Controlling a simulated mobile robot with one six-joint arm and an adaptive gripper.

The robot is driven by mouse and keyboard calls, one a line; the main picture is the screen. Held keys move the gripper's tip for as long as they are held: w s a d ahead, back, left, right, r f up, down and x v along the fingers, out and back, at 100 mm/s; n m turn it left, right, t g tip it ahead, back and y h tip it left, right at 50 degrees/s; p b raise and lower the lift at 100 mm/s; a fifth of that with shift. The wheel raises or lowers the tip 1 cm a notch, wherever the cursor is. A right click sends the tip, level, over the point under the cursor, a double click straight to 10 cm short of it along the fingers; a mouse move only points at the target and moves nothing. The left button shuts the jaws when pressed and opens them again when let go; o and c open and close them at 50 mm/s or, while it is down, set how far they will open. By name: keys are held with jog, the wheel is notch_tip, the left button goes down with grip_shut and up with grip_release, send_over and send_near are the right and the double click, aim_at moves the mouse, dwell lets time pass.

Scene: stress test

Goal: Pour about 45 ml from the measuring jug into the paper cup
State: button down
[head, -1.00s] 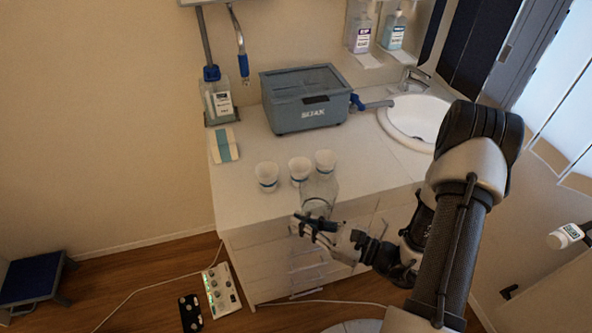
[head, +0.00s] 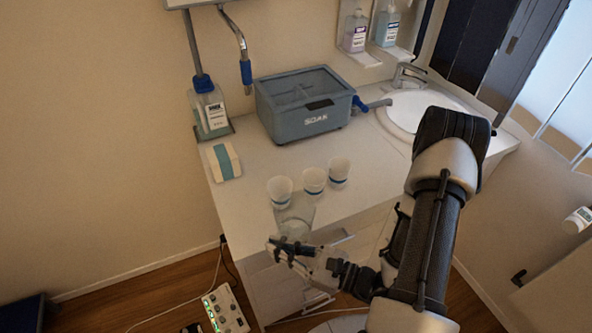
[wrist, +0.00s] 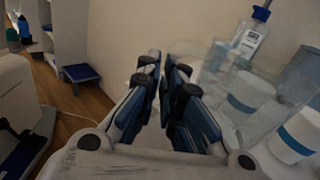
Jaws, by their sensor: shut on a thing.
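Three white paper cups with blue bands stand upright in a row near the counter's front: a left one (head: 280,191), a middle one (head: 314,181) and a right one (head: 338,171). My gripper (head: 288,247) is shut on the clear measuring jug (head: 295,214), at the counter's front edge, just in front of the left cup. In the wrist view my gripper's fingers (wrist: 165,75) are close together, and the see-through jug (wrist: 225,72) is at their right. One cup (wrist: 297,132) shows at the right edge. The jug's liquid level and exact tilt cannot be told.
A grey soak box (head: 305,105) stands behind the cups, with a bottle (head: 210,108) and a white-and-blue box (head: 224,161) to the left. A sink (head: 420,108) is at the right. The counter (head: 245,210) is bare left of the cups.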

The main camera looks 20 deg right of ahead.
aim_at(288, 233)
jog(key=shift+w+a, duration=0.3)
jog(key=shift+w, duration=0.05)
jog(key=shift+r, duration=0.15)
jog(key=shift+w+d+r+m+p, duration=0.2)
jog(key=shift+r+m+p, duration=0.05)
jog(key=shift+r+m, duration=0.25)
jog(key=shift+w+d+r+m+p, duration=0.15)
jog(key=shift+d+r+m+p, duration=0.1)
jog(key=shift+r+m, duration=0.2)
jog(key=shift+w+d+r+m, duration=0.25)
jog(key=shift+r+m, duration=0.15)
jog(key=shift+m, duration=0.1)
jog(key=shift+w+d+r+m, duration=0.25)
jog(key=shift+r+m, duration=0.1)
jog(key=shift+m, duration=0.1)
jog(key=w+d+r+m+p, duration=0.5)
jog(key=r+m+p, duration=0.3)
jog(key=p, duration=0.3)
jog(key=shift+d+r+m, duration=0.15)
jog(key=shift+r+m, duration=0.25)
jog(key=shift+r, duration=0.15)
jog(key=shift+w+d+r+p, duration=0.15)
jog(key=shift+w+r+p, duration=0.05)
jog(key=shift+p, duration=0.25)
